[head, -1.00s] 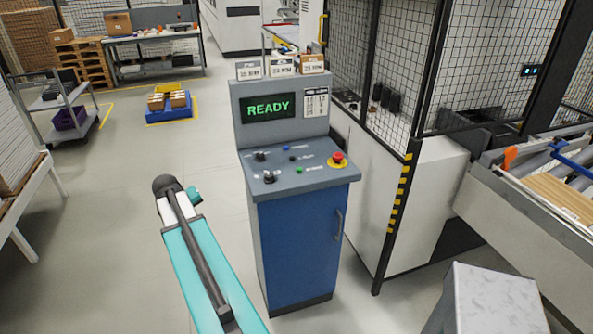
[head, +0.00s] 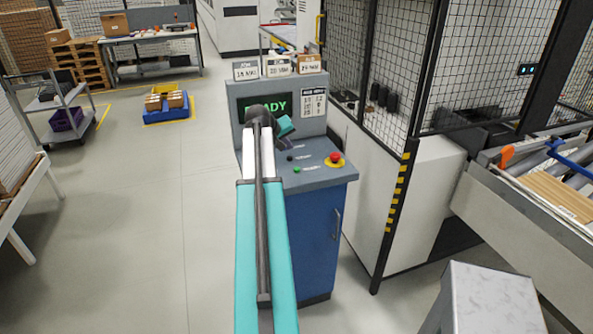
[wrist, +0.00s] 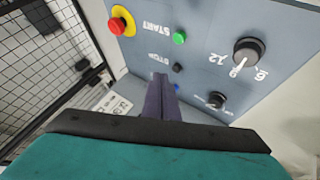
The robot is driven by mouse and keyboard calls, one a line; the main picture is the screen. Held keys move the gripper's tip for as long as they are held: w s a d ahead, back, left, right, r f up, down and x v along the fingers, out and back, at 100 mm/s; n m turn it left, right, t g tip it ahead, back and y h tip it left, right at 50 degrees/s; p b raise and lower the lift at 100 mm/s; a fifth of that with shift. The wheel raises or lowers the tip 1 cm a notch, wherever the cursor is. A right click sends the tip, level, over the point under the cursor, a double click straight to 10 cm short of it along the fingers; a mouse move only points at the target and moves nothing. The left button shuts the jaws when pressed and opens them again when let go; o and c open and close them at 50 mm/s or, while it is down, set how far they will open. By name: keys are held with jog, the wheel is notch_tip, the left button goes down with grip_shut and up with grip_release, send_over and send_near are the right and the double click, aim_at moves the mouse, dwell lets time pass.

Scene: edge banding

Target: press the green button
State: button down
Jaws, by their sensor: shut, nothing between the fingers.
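The green button (head: 297,168) sits on the sloped panel of the blue and grey console (head: 318,225), left of the red emergency stop (head: 334,159). In the wrist view the green button (wrist: 179,38) shows beside the word START, with a black button (wrist: 177,68) by STOP below it. My gripper (wrist: 160,78) is shut and empty, its dark fingers reaching over the panel. The fingertips appear below the green button in that picture and apart from it. In the head view my arm hides the panel's left side and part of the display.
Two black knobs show in the wrist view, one larger (wrist: 247,51) and one lower (wrist: 216,99). The red stop stands up from its yellow ring close to the green button. A mesh fence (head: 385,60) stands behind and right of the console. Open floor (head: 130,200) lies left.

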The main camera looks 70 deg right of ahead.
aim_at(297, 170)
jog(key=s, duration=0.1)
jog(key=d+r, duration=0.1)
jog(key=s, duration=0.1)
jog(key=shift+s+d+r, duration=0.25)
jog(key=shift+s+d, duration=0.05)
jog(key=shift+f, duration=0.1)
jog(key=shift+f+b, duration=2.3)
jog(key=shift+f, duration=2)
jog(key=shift+f, duration=0.1)
jog(key=shift+f+b, duration=0.3)
